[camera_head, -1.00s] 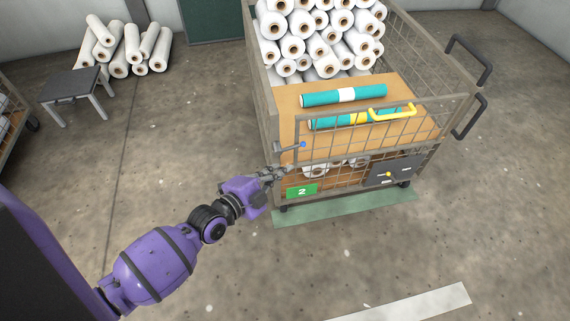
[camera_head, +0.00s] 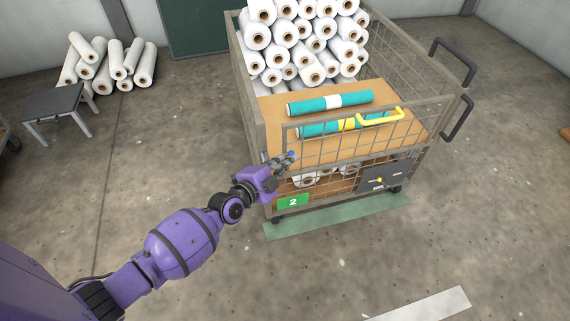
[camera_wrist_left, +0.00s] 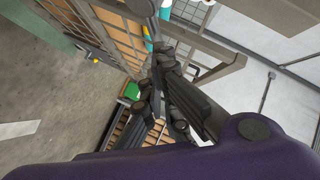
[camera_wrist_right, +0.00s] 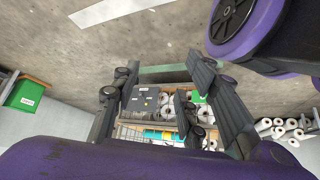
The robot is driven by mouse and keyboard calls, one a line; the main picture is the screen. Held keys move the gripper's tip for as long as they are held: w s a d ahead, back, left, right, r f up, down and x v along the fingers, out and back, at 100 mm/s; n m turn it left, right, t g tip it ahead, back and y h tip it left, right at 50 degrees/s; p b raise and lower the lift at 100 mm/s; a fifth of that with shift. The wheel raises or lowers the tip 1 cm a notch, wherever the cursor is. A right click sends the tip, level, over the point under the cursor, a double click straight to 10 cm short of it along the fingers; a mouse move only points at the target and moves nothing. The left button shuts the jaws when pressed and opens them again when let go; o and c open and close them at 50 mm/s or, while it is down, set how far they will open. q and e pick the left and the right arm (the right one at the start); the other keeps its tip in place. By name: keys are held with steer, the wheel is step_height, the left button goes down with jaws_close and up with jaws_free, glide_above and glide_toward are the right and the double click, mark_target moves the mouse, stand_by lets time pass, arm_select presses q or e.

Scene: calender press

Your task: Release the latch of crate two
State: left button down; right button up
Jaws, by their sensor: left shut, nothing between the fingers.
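Crate two (camera_head: 420,150) is a wire-mesh cart with a green number 2 sign (camera_head: 293,202) at its front lower left. Its latch, a grey rod with a blue knob (camera_head: 292,153), is at the front left corner of the top rail. My left gripper (camera_head: 284,161) is shut and empty, right by the knob. Its fingers partly hide the rod, and I cannot tell whether they touch.
The crate holds white rolls (camera_head: 305,45) and teal rolls (camera_head: 330,103) on a brown board. A grey stool (camera_head: 58,104) and more rolls stand at left. Floor in front is clear.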

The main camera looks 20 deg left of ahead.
arm_select(q)
steer(key=shift+w+f+m+g+y+p, duration=0.2)
steer(key=shift+f+m+g+y+p, duration=0.25)
steer(key=shift+p, duration=1.2)
steer(key=shift+w+f+m+g+y+p, duration=0.2)
steer(key=shift+f+g+p, duration=0.3)
steer(key=shift+p, duration=1.1)
arm_select(e)
steer(key=shift+w+d+r, duration=0.1)
steer(key=shift+d+r, duration=0.1)
steer(key=shift+r, duration=1.05)
steer(key=shift+w+d+r, duration=0.1)
steer(key=shift+d+r, duration=0.1)
steer(key=shift+r, duration=1.05)
steer(key=shift+r, duration=0.1)
arm_select(q)
steer(key=shift+r+p, duration=0.65)
steer(key=shift+r, duration=0.2)
arm_select(e)
steer(key=shift+w+r+t, duration=0.4)
steer(key=shift+w+r, duration=0.55)
steer(key=shift+r, duration=0.05)
